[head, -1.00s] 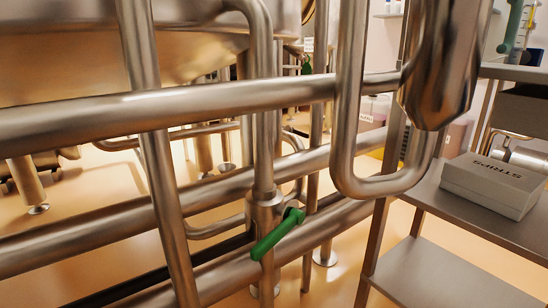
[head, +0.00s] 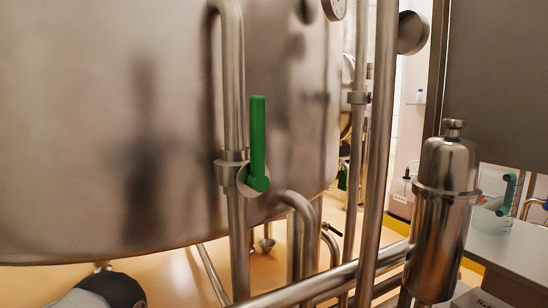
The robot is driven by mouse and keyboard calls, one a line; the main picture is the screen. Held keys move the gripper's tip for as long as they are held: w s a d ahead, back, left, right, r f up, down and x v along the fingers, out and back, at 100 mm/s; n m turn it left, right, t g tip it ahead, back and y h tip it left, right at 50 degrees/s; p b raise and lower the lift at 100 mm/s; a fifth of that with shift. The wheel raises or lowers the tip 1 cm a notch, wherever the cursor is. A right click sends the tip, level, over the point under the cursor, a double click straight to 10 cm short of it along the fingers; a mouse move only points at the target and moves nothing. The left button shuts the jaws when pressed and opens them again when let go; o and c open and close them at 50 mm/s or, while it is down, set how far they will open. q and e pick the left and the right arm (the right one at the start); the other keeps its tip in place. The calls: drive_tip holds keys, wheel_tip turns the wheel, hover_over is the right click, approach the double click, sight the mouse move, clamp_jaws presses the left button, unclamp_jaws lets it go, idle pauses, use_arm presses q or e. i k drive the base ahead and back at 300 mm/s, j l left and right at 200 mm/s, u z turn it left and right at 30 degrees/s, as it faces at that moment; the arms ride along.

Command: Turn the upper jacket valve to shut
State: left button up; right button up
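A valve with a green lever handle (head: 257,140) sits on a vertical steel pipe (head: 233,80) in front of the large steel vessel (head: 100,120). The handle stands upright, roughly in line with the pipe and just to its right. Its pivot end is at the bottom, on the round valve body (head: 246,181). Nothing touches the handle. Neither of my grippers is in view. A grey and black rounded part, probably of my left arm, shows at the lower left edge, well below the valve.
A curved pipe (head: 300,215) rises just right of the valve's lower pipe. A tall vertical pipe (head: 380,140) and a steel canister (head: 442,215) stand farther right. A steel table (head: 492,245) is at the right. The space directly in front of the handle looks clear.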

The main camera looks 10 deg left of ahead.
sight(258, 180)
drive_tip(key=j+z, duration=0.15)
drive_tip(key=z, duration=0.2)
drive_tip(key=k+j+z, duration=0.1)
drive_tip(key=z, duration=0.25)
drive_tip(key=k+j+z, duration=0.1)
drive_tip(key=z, duration=0.25)
drive_tip(key=j, duration=0.1)
